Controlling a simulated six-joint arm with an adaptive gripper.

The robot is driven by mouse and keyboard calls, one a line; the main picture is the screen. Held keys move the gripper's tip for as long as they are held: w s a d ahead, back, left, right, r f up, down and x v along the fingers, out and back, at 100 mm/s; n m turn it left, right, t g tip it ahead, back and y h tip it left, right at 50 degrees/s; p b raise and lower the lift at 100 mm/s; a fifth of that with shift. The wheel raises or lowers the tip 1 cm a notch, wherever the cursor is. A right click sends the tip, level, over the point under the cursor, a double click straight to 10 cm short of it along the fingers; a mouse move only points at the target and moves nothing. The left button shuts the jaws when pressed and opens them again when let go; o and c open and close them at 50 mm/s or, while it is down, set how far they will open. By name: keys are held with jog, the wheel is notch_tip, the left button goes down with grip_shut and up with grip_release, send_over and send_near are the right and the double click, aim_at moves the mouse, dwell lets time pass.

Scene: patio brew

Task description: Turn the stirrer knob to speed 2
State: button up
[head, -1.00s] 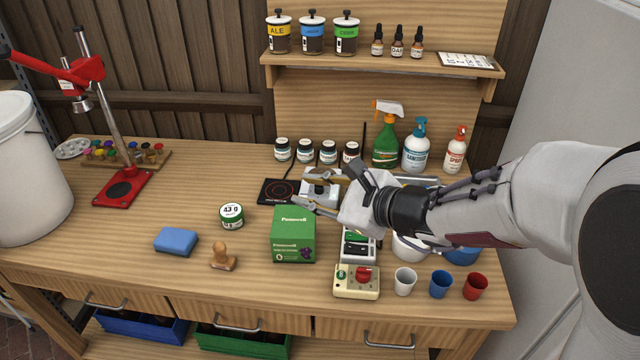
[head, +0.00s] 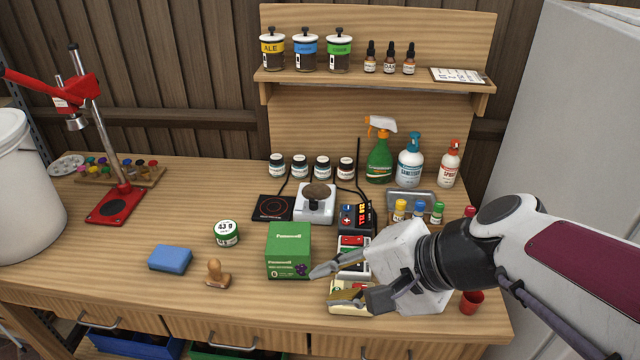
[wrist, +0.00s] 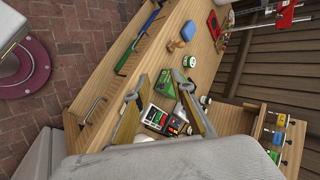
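The cream control box (head: 352,309) sits near the bench's front edge. Its red knob, seen in the earlier head frame, is now hidden behind my gripper. My gripper (head: 327,284) is open and empty, its fingers spread above and beside this box; I cannot tell if it touches it. In the wrist view my open fingers (wrist: 163,110) frame the bench top. I cannot tell for certain which of these is the stirrer control.
A green box (head: 289,250) stands just left of my gripper. A red cup (head: 471,302) stands right, by my wrist. A wooden stamp (head: 217,274) lies left.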

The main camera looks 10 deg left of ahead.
jog(key=s+d+n+h, duration=0.3)
jog(key=d+n+h, duration=0.2)
jog(key=d, duration=0.7)
jog(key=w+d+r+n+t+h, duration=0.1)
jog(key=w+d+r+n+h, duration=0.1)
jog(key=w+d+r, duration=0.15)
jog(key=n, duration=0.3)
send_over(314, 201)
jog(key=s+d, duration=0.1)
jog(key=s, duration=0.2)
notch_tip(314, 201, down, 15)
jog(key=shift+w+d+g+y, duration=0.1)
jog(key=shift+d+g+y, duration=0.1)
jog(key=shift+g+y, duration=0.2)
jog(key=shift+f, duration=0.1)
jog(key=shift+x, duration=3.75)
